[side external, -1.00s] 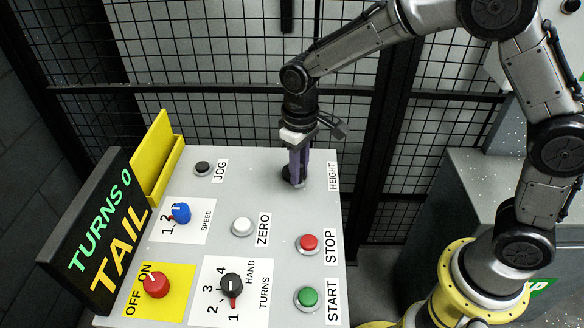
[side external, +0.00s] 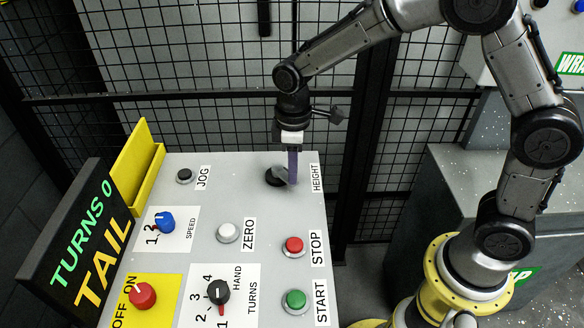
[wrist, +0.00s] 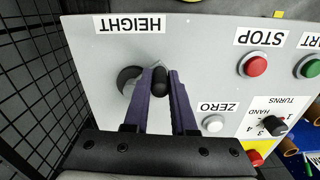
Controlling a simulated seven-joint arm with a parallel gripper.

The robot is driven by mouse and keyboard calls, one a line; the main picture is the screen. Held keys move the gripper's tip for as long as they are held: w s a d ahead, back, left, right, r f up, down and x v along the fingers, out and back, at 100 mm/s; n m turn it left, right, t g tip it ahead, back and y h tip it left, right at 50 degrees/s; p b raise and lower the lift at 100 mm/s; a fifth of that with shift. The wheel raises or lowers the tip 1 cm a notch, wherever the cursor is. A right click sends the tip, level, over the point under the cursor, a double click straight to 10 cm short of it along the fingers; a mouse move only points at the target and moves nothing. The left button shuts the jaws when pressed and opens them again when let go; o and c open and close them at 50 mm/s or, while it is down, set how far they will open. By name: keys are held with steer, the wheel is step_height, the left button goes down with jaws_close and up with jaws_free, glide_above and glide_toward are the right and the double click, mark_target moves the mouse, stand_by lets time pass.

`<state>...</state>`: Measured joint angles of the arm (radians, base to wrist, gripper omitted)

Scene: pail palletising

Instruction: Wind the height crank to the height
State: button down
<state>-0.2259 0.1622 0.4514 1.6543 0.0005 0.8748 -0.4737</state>
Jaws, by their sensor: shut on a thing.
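The height crank (side external: 274,177) is a dark round hub on the grey panel, beside the HEIGHT label. In the wrist view its dark hub (wrist: 126,76) lies left of the fingers, and its black upright handle (wrist: 160,80) stands between them. My gripper (side external: 292,182) points down over the crank, to the right of the hub. Its purple fingers are shut on the crank handle, also in the wrist view (wrist: 161,78). The fingers hide the handle in the side view.
The panel also carries a white ZERO button (side external: 228,232), red STOP button (side external: 293,245), green START button (side external: 295,299) and black JOG button (side external: 184,175). The display (side external: 80,245) reads TURNS 0 and TAIL. A mesh fence (side external: 220,110) stands behind the panel.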

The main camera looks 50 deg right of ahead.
steer(key=shift+w+r, duration=0.1)
steer(key=c, duration=0.7)
jaws_free()
steer(key=shift+c, duration=0.2)
step_height(320, 180, up, 14)
